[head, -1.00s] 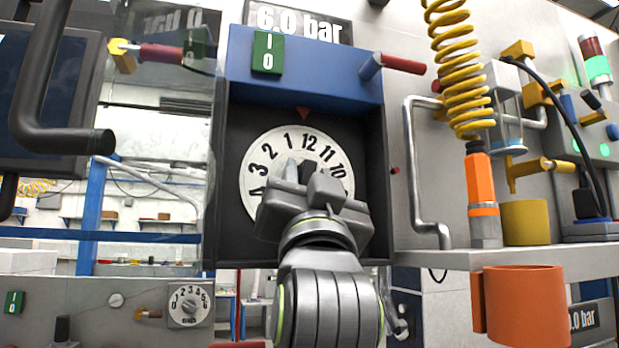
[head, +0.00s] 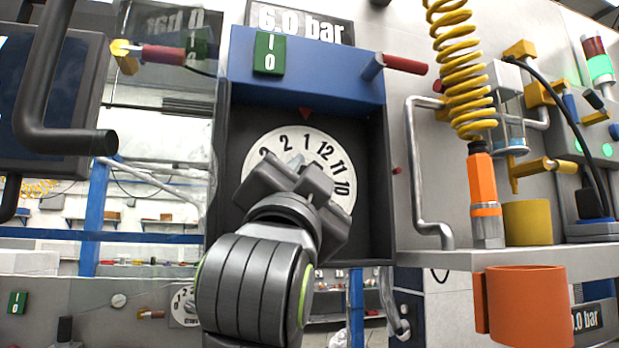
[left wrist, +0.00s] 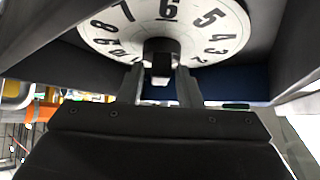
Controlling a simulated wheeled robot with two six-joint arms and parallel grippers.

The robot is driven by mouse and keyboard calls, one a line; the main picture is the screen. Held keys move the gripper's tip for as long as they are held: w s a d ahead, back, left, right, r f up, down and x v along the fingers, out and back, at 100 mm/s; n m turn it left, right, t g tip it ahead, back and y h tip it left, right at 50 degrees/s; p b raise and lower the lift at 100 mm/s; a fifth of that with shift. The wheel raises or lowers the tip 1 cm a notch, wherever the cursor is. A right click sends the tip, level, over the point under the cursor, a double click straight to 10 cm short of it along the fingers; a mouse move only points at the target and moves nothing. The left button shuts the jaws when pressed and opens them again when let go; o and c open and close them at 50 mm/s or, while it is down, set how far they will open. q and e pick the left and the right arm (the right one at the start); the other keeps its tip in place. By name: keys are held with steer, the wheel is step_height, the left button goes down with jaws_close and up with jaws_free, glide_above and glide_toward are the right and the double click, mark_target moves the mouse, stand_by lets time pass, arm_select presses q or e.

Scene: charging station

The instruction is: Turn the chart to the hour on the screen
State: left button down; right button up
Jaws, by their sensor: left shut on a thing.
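The chart, a white disc with black hour numbers (head: 341,188), stands upright inside a dark recessed case under a blue top. A red pointer mark (head: 305,113) sits above the disc, with the 1 just under it. In the left wrist view, the gripper (left wrist: 160,80) is shut on the dark central knob (left wrist: 160,62) of the disc (left wrist: 225,12). The dark screen (head: 65,80) at the left edge shows no readable hour from this angle. My right gripper is not in view.
The case's side walls (head: 378,190) stand close around the gripper. A red-tipped handle (head: 405,65) sticks out at upper right.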

arm_select(q)
steer(key=shift+f, duration=0.1)
steer(key=c, duration=1.4)
jaws_free()
steer(key=shift+o, duration=0.2)
steer(key=shift+w+a, duration=0.1)
steer(key=shift+w, duration=0.1)
steer(key=shift+s, duration=0.15)
steer(key=shift+n, duration=0.5)
